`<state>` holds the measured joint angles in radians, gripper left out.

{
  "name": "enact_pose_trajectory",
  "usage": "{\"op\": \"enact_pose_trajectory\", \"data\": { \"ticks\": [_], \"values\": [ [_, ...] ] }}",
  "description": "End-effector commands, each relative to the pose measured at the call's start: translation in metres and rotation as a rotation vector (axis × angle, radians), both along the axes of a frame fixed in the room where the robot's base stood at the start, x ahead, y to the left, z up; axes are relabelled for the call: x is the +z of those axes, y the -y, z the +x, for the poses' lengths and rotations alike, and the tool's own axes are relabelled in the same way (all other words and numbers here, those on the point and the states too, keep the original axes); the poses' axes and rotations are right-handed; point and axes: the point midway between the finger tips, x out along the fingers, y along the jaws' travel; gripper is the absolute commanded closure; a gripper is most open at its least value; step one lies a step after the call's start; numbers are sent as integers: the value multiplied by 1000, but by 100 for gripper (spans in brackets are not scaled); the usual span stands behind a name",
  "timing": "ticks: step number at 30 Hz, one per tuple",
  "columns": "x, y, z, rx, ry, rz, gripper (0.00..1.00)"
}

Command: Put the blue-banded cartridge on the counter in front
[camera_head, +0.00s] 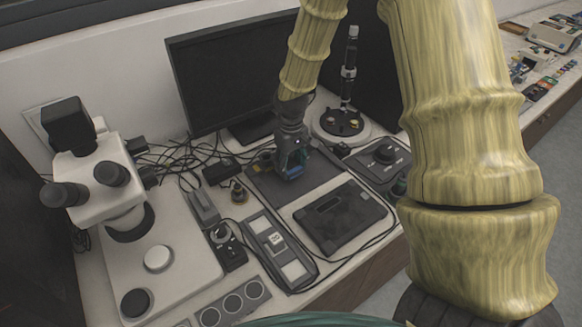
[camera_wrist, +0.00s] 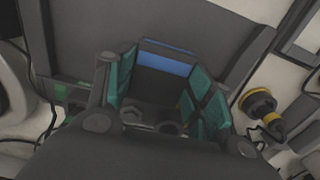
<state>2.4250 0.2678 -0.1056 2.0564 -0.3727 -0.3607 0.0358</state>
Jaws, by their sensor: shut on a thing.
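My gripper (camera_head: 292,166) is over the dark flat pad (camera_head: 326,166) in front of the black monitor. In the wrist view my gripper (camera_wrist: 168,88) has its teal-lined fingers shut on the blue-banded cartridge (camera_wrist: 166,62), a dark block with a blue stripe. The counter (camera_head: 304,204) is a pale surface crowded with devices.
A black monitor (camera_head: 222,70) stands behind. A white microscope (camera_head: 100,185) is at left. A dark box (camera_head: 340,216) and a grey panel device (camera_head: 280,252) lie in front. A round stand (camera_head: 342,122) and a dark control unit (camera_head: 380,160) are at right. Cables run between them.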

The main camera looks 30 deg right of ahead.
Motion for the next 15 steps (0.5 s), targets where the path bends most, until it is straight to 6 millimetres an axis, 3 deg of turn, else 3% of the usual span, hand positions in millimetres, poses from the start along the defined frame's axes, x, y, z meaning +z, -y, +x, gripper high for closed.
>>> {"op": "enact_pose_trajectory", "data": {
  "ticks": [6, 15],
  "values": [
    [-17, 0, 0, 0, -1, 0, 72],
    [-20, 0, 0, 0, 0, 0, 72]
  ]
}}
